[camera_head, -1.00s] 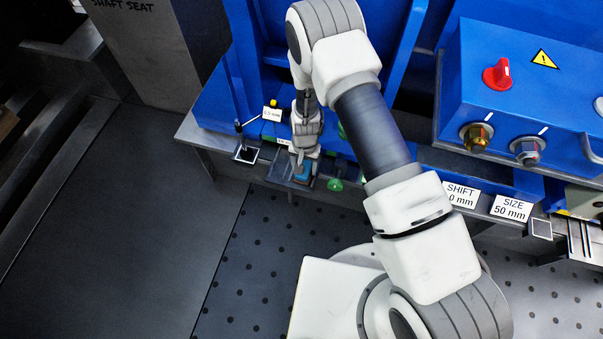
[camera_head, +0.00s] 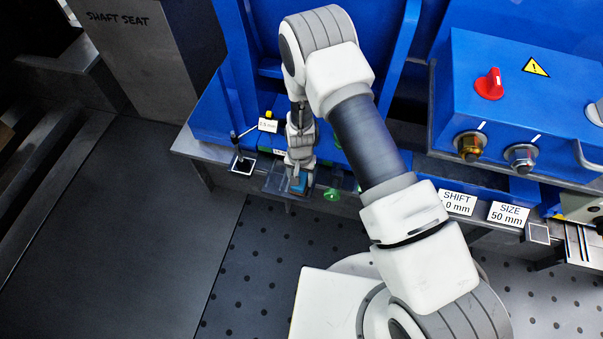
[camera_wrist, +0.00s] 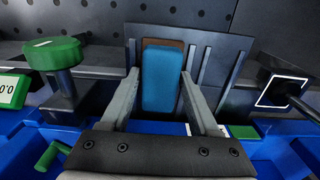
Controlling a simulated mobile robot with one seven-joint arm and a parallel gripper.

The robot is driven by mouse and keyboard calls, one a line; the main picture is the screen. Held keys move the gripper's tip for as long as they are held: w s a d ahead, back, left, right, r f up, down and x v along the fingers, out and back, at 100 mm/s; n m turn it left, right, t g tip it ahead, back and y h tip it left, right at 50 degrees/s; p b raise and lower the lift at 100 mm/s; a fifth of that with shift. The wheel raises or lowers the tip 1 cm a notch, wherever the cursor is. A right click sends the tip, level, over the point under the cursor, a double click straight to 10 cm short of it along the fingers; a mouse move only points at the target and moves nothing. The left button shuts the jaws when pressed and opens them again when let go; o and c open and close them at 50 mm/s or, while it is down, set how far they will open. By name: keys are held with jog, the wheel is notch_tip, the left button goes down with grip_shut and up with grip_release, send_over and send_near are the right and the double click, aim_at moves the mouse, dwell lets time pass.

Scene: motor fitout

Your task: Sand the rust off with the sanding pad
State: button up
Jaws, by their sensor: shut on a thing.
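The blue sanding pad (camera_wrist: 160,82) stands between the two fingers of my gripper (camera_wrist: 162,100) in the wrist view, and the gripper is shut on it. In the head view my gripper (camera_head: 299,172) points down at the bench's front edge, with the blue pad (camera_head: 298,184) at its tip. A brown strip (camera_wrist: 177,45) shows along the far end of the pad; I cannot tell whether it is rust or part of the pad. A dark slotted plate (camera_wrist: 219,50) lies just beyond and around the pad. Whether the pad touches it is unclear.
A green knob (camera_wrist: 54,53) stands left of the pad in the wrist view. A black lever in a white-framed square (camera_head: 243,164) is left of my gripper in the head view. A blue control box (camera_head: 530,110) with a red knob (camera_head: 489,84) is at right.

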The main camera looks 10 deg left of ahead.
jog(key=shift+s+a+p, duration=0.15)
jog(key=shift+s+p, duration=0.25)
jog(key=shift+s, duration=1)
jog(key=shift+w+f+b, duration=0.1)
jog(key=shift+w+b, duration=0.5)
jog(key=shift+w, duration=0.6)
jog(key=shift+w+d, duration=0.2)
jog(key=shift+w, duration=0.65)
jog(key=shift+w+d, duration=0.2)
jog(key=shift+w, duration=0.65)
jog(key=shift+s+a+r+p, duration=0.1)
jog(key=shift+s+p, duration=0.1)
jog(key=shift+s, duration=0.55)
jog(key=shift+s+a+r+p, duration=0.1)
jog(key=shift+s+p, duration=0.1)
jog(key=shift+s, duration=0.5)
jog(key=shift+s+a+f, duration=0.1)
jog(key=shift+s, duration=0.6)
jog(key=shift+s+a+f, duration=0.1)
jog(key=shift+s, duration=0.6)
jog(key=shift+w+d+r+b, duration=0.1)
jog(key=shift+w+b, duration=0.15)
jog(key=shift+w, duration=1.05)
jog(key=shift+w+d+r+b, duration=0.1)
jog(key=shift+w+b, duration=0.15)
jog(key=shift+w, duration=1)
jog(key=shift+r+p, duration=2.25)
jog(key=shift+r, duration=1.25)
